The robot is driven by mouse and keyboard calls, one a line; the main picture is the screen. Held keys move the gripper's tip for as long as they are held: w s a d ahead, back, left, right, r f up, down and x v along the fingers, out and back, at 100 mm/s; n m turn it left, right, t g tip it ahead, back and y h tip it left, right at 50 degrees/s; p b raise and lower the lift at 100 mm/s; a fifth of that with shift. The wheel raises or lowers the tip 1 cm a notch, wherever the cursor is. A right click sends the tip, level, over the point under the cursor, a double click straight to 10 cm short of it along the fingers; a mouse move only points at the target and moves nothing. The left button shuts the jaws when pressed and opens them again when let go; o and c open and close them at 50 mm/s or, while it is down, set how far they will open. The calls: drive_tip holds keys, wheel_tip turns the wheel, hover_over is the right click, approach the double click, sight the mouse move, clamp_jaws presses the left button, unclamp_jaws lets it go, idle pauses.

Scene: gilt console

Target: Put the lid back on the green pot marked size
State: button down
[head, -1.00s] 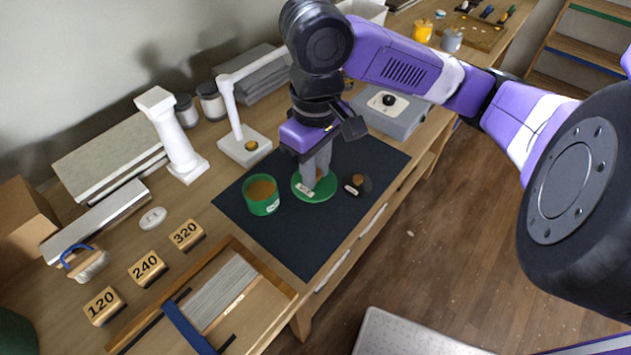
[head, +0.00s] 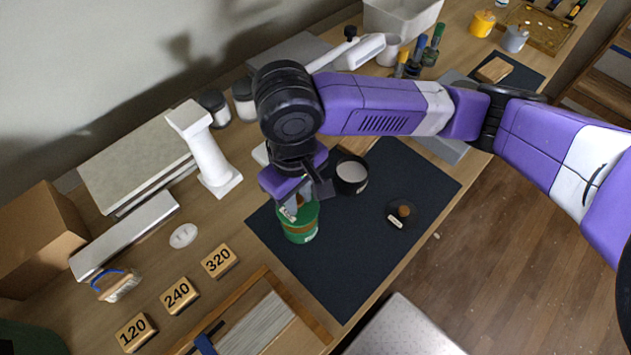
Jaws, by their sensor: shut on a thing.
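The green pot (head: 302,236) stands upright on the dark mat (head: 370,262), with a pale label on its front too small to read. My gripper (head: 291,210) is directly above the pot, shut on the green lid (head: 311,212). The lid is over the pot's mouth, partly hidden by my fingers. I cannot tell whether it sits flat on the rim or is slightly above it.
An open black pot (head: 351,175) with pale contents stands behind and right of the green pot. Its dark lid (head: 402,213) lies on the mat to the right. Number blocks (head: 219,261) and a white column (head: 206,150) stand left. The mat's front is clear.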

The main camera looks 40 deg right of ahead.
sight(299, 209)
drive_tip(key=shift+w+d+f, duration=0.2)
drive_tip(key=shift+w+d, duration=0.1)
drive_tip(key=shift+w, duration=0.15)
wheel_tip(299, 209, down, 4)
drive_tip(key=b, duration=0.4)
drive_tip(key=shift+f, duration=0.15)
drive_tip(key=shift+f+b, duration=0.8)
drive_tip(key=shift+f, duration=0.15)
drive_tip(key=shift+r+p, duration=0.1)
drive_tip(key=shift+p, duration=0.3)
drive_tip(key=shift+f, duration=0.2)
idle(1.6)
drive_tip(key=c, duration=1.1)
unclamp_jaws()
